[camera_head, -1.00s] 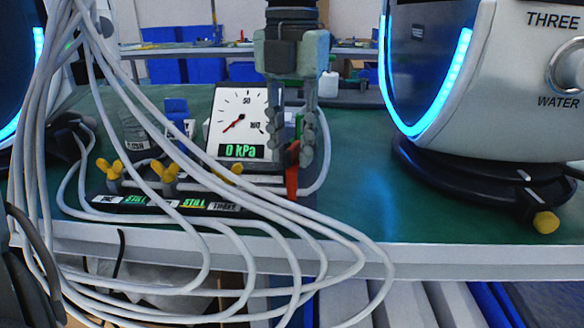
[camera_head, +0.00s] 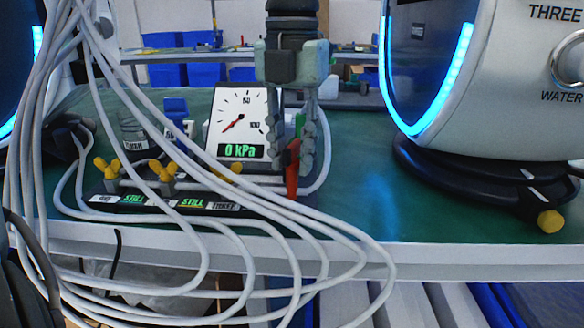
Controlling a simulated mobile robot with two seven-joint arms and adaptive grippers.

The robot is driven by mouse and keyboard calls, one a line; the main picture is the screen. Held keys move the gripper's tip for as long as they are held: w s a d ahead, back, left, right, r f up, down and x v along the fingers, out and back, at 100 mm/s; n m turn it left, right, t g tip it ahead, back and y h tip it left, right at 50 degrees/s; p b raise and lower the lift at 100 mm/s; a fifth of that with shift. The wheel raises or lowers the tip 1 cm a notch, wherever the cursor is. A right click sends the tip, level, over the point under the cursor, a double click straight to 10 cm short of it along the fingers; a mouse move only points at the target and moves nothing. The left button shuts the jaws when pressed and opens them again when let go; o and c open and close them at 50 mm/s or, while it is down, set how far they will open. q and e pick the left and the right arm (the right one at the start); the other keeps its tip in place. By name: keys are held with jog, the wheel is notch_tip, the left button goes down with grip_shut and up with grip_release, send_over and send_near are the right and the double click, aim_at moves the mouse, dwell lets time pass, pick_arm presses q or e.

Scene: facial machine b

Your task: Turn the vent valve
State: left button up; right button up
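The vent valve appears to be the red lever (camera_head: 292,168), pointing down at the right end of the pipe assembly on the green bench. My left gripper (camera_head: 291,150) comes down from above. Its two grey fingers are apart, one on each side of the upper part of the red lever, with gaps still showing. Whether a finger touches the lever cannot be told. A gauge (camera_head: 222,108) behind and left of the fingers has its needle at the low end, and its display (camera_head: 240,151) reads 0 kPa. My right gripper is not in view.
Several yellow wing valves (camera_head: 106,169) sit left of the lever above a labelled strip (camera_head: 132,200). Loose white hoses (camera_head: 350,250) hang in front. A large white machine (camera_head: 500,90) stands on the right. The green bench (camera_head: 360,200) is clear between the lever and that machine.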

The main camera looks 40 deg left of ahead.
pick_arm(q)
jog(key=shift+c, duration=0.3)
grip_shut()
jog(key=shift+f+n+b, duration=0.1)
jog(key=shift+n+b, duration=0.35)
jog(key=shift+n, duration=0.55)
jog(key=shift+n+b, duration=0.4)
jog(key=shift+b, duration=0.05)
jog(key=shift+o, duration=0.3)
grip_release()
